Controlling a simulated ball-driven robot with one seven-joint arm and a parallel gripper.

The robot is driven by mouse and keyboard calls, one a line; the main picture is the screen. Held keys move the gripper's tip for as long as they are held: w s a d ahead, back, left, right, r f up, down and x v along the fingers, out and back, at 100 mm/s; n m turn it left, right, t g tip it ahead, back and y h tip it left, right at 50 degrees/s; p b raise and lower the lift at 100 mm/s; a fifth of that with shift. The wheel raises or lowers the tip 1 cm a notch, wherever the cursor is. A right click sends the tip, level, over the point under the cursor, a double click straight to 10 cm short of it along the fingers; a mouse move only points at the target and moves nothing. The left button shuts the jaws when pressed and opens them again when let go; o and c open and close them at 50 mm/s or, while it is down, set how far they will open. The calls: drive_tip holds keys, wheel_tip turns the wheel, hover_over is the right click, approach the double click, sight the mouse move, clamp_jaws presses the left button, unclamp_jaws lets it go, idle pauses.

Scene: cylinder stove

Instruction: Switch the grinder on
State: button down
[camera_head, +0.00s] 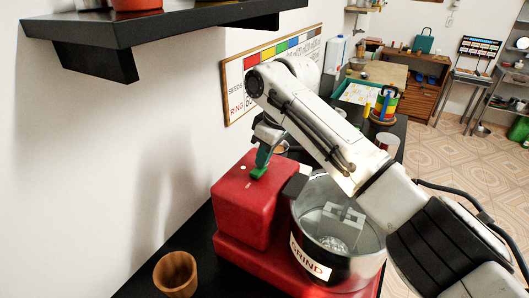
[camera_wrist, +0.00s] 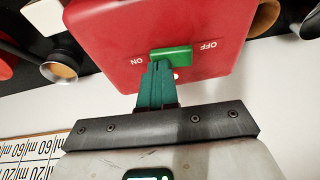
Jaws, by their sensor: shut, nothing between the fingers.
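The red grinder (camera_head: 245,205) stands on the black counter, with a metal bowl (camera_head: 347,270) labelled GRIND on its right side. The green switch (camera_wrist: 178,53) is on the grinder's red face, between the words ON, at left in the wrist view, and OFF, at right. My gripper (camera_wrist: 158,64) is shut and empty, its green fingers pointing at the ON-side half of the switch. The fingertips are at the switch or just short of it; contact is unclear. In the head view my gripper (camera_head: 263,158) is directly above the switch (camera_head: 258,173).
A wooden cup (camera_head: 176,273) stands at the counter's front left. A black shelf (camera_head: 150,27) juts from the wall at upper left. A wall chart (camera_head: 271,68) hangs behind. Jars and a colourful stack (camera_head: 386,103) stand farther back on the counter.

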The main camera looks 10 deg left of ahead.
drive_tip(key=shift+s+a+r+p, duration=0.15)
drive_tip(key=shift+s+r+p, duration=0.1)
drive_tip(key=shift+s+p, duration=0.25)
drive_tip(key=b+v, duration=0.1)
drive_tip(key=v, duration=0.9)
drive_tip(key=shift+r+b, duration=0.3)
drive_tip(key=shift+r, duration=0.05)
drive_tip(key=shift+s, duration=0.1)
